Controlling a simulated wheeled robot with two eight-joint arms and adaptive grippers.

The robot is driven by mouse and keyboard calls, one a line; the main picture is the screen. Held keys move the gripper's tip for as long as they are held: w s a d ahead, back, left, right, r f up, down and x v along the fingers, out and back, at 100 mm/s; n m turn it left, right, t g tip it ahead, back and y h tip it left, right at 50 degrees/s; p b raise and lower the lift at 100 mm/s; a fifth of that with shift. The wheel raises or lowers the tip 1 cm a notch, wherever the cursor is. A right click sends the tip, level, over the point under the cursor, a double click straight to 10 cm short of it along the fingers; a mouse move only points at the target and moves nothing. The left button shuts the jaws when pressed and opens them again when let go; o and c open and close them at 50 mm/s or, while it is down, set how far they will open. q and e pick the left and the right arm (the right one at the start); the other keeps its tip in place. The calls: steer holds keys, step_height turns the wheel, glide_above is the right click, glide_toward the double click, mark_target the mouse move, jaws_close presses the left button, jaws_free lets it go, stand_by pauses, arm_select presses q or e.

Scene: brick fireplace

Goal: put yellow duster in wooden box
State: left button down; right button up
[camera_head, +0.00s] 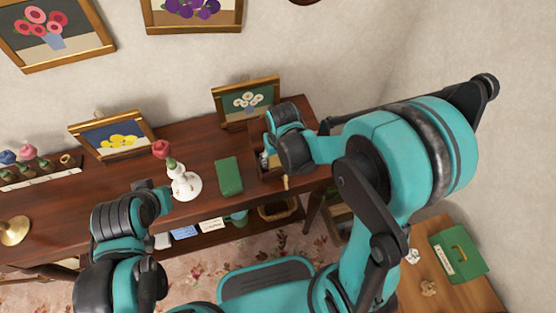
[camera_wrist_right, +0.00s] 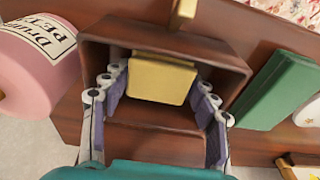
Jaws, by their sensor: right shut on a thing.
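The wooden box (camera_wrist_right: 225,58) is open-topped and stands on the dark table; in the head view its left side (camera_head: 254,142) shows beside my right arm. The yellow duster (camera_wrist_right: 162,78) is a pale yellow block between the fingers of my right gripper (camera_wrist_right: 158,92), within the box's walls in the wrist view. I cannot tell whether it touches the box floor. In the head view my right gripper (camera_head: 264,160) is over the box, and my wrist hides most of it. My left gripper (camera_head: 165,197) is by the white vase, its fingers not clear.
A green block (camera_head: 229,176) lies left of the box. The white vase (camera_head: 187,186) with a red flower stands further left. A pink labelled drum (camera_wrist_right: 38,68) is close to the box in the wrist view. Framed pictures stand at the table's back.

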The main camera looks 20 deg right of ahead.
steer(key=o, duration=0.9)
steer(key=shift+f, duration=0.1)
steer(key=shift+o, duration=0.2)
step_height(320, 180, up, 12)
steer(key=s+p, duration=0.2)
steer(key=p, duration=0.3)
steer(key=s+d+r+t, duration=0.4)
steer(key=s+r+t, duration=0.1)
steer(key=s+r, duration=0.2)
steer(key=shift+s+d+r, duration=0.35)
steer(key=shift+s+r, duration=0.05)
steer(key=shift+s, duration=0.25)
